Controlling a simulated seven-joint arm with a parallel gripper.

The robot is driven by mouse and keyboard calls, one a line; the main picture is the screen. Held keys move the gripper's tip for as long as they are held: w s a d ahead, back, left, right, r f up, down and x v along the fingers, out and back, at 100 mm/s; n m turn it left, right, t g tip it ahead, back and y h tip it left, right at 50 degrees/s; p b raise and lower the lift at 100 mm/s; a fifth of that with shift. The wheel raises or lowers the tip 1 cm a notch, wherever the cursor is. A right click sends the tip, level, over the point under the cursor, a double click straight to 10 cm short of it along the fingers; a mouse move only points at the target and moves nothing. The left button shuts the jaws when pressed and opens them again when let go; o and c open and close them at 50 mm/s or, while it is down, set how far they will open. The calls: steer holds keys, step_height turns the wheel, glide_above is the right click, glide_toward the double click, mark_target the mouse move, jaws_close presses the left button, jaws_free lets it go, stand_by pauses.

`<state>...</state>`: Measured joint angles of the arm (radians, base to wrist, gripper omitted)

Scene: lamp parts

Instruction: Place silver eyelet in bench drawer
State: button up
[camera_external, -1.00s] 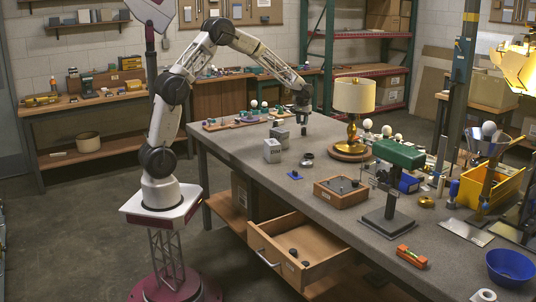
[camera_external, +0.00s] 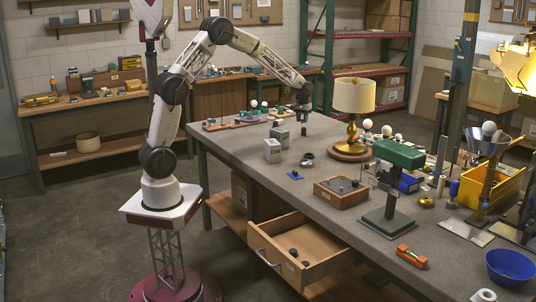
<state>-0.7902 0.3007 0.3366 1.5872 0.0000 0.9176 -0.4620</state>
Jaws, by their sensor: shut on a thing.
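My gripper (camera_external: 303,112) is over the far left part of the grey bench (camera_external: 240,150), pointing down. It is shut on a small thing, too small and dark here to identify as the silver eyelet. The bench drawer (camera_external: 262,235) is pulled open at the front of the bench, well below and nearer than my gripper. Small dark pieces (camera_external: 305,263) lie in it. A small silver and dark round piece (camera_external: 307,159) lies on the bench near the grey boxes; I cannot tell what it is.
Grey boxes (camera_external: 272,151) stand near my gripper. A brass lamp with cream shade (camera_external: 354,96), a wooden tray (camera_external: 341,193) and a green-topped stand (camera_external: 398,154) are to the right. A blue piece (camera_external: 295,175) lies on the bench. The space above the drawer is clear.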

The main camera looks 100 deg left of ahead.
step_height(320, 180, up, 4)
steer(key=shift+w+d+r, duration=0.1)
steer(key=shift+w+d, duration=0.05)
steer(key=w+d+m, duration=0.3)
steer(key=w+d, duration=0.1)
steer(key=d, duration=0.9)
steer(key=w+d+m, duration=0.4)
steer(key=w+d, duration=0.1)
steer(key=d, duration=0.9)
steer(key=w+d+m, duration=0.3)
steer(key=w+d, duration=0.1)
steer(key=d, duration=0.9)
steer(key=s+d+m, duration=0.4)
steer(key=d, duration=1)
steer(key=s+d+m, duration=0.4)
steer(key=d, duration=1)
steer(key=s+d+m, duration=0.4)
steer(key=d, duration=1)
step_height(320, 180, down, 20)
steer(key=shift+s+d, duration=0.25)
steer(key=shift+s, duration=0.1)
